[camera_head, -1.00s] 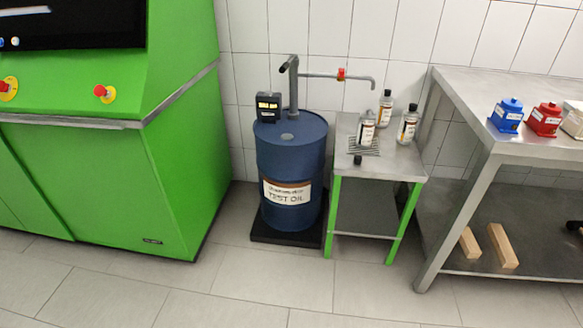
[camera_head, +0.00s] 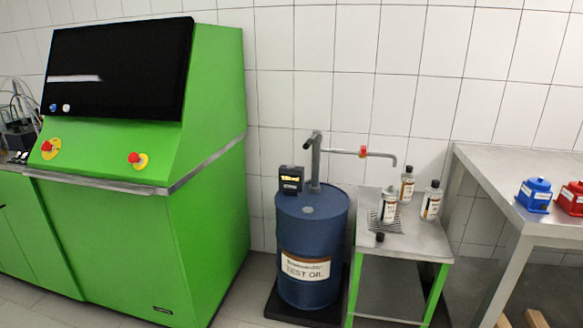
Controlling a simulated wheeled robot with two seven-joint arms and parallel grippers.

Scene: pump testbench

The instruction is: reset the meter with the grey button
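The meter (camera_head: 291,179) is a small black box with a lit yellow display, standing on top of the blue test oil drum (camera_head: 311,240) at its back left. The display text is too small to read for certain. A grey button cannot be made out on the meter at this size. A grey pump pipe (camera_head: 316,160) rises from the drum beside the meter, and its spout with a red-orange collar reaches right. Neither of my grippers is in view.
A green console (camera_head: 195,190) with a dark screen and red knobs stands left of the drum. Right of it, a small steel table (camera_head: 415,240) holds several bottles. A steel bench (camera_head: 500,185) with blue and red blocks stands further right. Floor shows around the drum's base.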

